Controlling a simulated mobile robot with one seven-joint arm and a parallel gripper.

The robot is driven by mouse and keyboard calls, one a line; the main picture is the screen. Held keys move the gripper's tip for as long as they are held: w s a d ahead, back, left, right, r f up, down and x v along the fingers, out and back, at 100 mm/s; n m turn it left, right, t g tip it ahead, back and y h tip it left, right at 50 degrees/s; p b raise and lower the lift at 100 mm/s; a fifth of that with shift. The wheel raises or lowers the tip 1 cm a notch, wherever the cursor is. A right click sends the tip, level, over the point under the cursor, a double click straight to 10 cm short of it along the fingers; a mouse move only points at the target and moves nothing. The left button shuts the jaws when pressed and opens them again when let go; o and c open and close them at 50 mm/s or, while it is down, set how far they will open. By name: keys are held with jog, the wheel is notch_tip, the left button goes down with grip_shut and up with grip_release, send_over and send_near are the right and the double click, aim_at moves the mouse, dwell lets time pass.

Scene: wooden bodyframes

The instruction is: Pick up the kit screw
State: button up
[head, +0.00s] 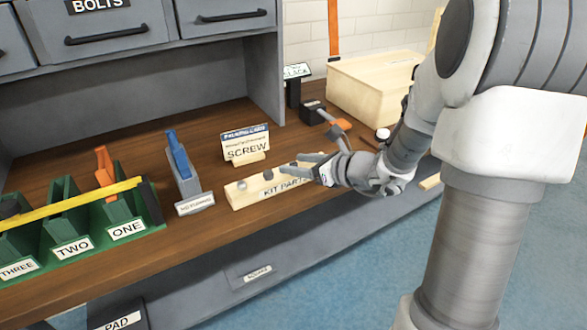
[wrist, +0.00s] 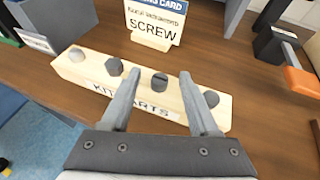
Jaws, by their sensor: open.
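A pale wooden block (head: 240,198) labelled "KIT PARTS" lies on the workbench and holds several grey parts in a row; it also shows in the wrist view (wrist: 80,72). In the wrist view, one part has a dark slot across its top and looks like the kit screw (wrist: 159,81). My gripper (wrist: 160,76) is open and empty, its fingers over the block, with the slotted part in view between the fingertips. Contact cannot be told. In the head view my gripper (head: 301,166) hides the right part of the block.
A card (head: 246,145) reading "SCREW" stands behind the block. Green bins (head: 100,215) and a blue-handled tool in a grey holder (head: 190,190) stand left. A wooden box (head: 365,90) and an orange-and-black tool (head: 335,122) are at the right. The bench front is mostly clear.

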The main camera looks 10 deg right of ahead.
grip_shut()
dwell(0.3)
